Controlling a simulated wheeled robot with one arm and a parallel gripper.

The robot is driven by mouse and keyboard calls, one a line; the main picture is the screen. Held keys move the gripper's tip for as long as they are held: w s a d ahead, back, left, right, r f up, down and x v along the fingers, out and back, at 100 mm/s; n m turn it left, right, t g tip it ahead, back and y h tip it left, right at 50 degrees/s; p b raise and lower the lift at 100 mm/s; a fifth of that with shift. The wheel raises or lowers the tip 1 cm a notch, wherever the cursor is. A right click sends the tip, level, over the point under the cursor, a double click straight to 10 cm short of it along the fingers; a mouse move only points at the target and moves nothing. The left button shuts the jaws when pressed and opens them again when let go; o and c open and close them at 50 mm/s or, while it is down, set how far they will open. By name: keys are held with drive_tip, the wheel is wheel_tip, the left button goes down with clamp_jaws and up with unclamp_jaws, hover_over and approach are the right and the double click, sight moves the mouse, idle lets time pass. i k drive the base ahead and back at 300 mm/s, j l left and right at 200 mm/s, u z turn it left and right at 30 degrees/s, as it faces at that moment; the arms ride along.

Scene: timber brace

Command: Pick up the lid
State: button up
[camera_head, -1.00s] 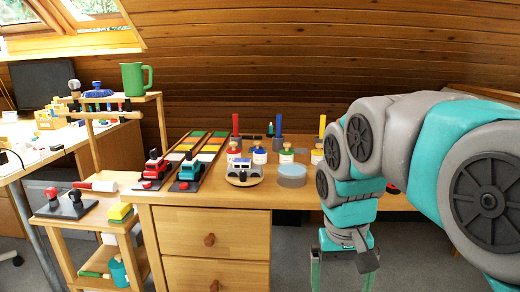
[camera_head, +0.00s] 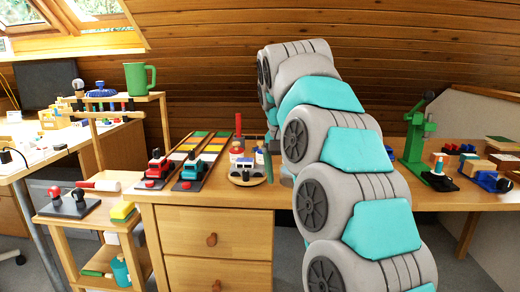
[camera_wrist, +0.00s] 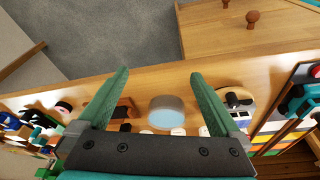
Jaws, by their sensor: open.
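A round grey tub with a pale blue top, which looks like the lid (camera_wrist: 167,119), stands on the wooden desk (camera_wrist: 140,80). It shows in the wrist view between the two green fingers of my gripper (camera_wrist: 160,73). The fingers are wide apart and nothing is between their tips. I cannot tell the height of the fingers above the tub. In the head view my arm hides most of the tub and most of my gripper.
Red and teal toy trains (camera_head: 190,172) stand farther left by coloured strips. A green press (camera_head: 418,140) and several small parts are to the right. A side shelf holds a green mug (camera_head: 138,78).

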sight(259, 144)
drive_tip(key=i+j, duration=0.15)
drive_tip(key=i, duration=0.35)
drive_tip(key=i+j, duration=0.2)
drive_tip(key=i, duration=0.25)
drive_tip(key=i+j, duration=0.15)
drive_tip(key=i, duration=0.35)
